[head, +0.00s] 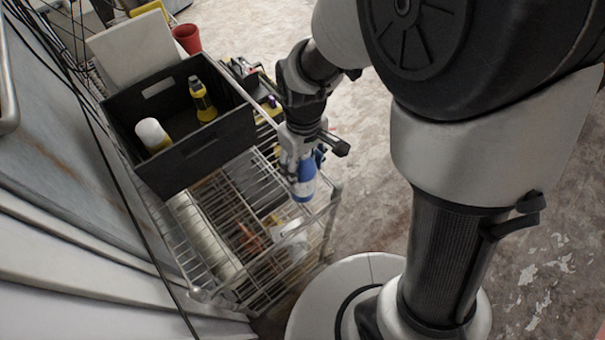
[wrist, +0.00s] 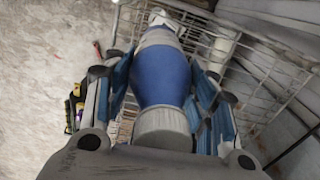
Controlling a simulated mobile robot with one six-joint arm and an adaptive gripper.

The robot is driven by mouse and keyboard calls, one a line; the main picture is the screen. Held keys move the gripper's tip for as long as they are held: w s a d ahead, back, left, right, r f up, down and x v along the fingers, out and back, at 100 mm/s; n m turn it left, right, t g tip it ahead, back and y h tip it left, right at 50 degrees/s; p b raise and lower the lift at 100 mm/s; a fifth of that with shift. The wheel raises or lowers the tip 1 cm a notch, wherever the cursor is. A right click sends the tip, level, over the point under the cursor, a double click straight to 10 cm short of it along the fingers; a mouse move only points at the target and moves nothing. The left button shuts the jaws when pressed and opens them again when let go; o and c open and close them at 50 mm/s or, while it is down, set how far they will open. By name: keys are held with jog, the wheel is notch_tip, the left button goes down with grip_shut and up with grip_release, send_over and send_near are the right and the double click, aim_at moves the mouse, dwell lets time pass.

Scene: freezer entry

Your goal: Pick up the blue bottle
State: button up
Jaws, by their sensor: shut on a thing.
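The blue bottle (wrist: 160,78) has a blue body and pale grey-white ends. In the wrist view it lies between the two blue-padded fingers of my gripper (wrist: 162,85), which is shut on it. In the head view the blue bottle (head: 304,186) hangs below my gripper (head: 303,165), over the right side of the wire cart. The fingers hide part of the bottle in the head view. Whether its lower end touches the wire shelf cannot be told.
The wire cart (head: 245,288) holds white rolls and small items on a lower level. A black crate (head: 193,152) on it contains a yellow-and-black bottle (head: 203,103) and a white-topped bottle (head: 151,134). A red cup (head: 187,38) stands behind. A metal wall is left; open floor lies right.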

grip_shut()
dwell(0.4)
jog(key=shift+r, duration=0.15)
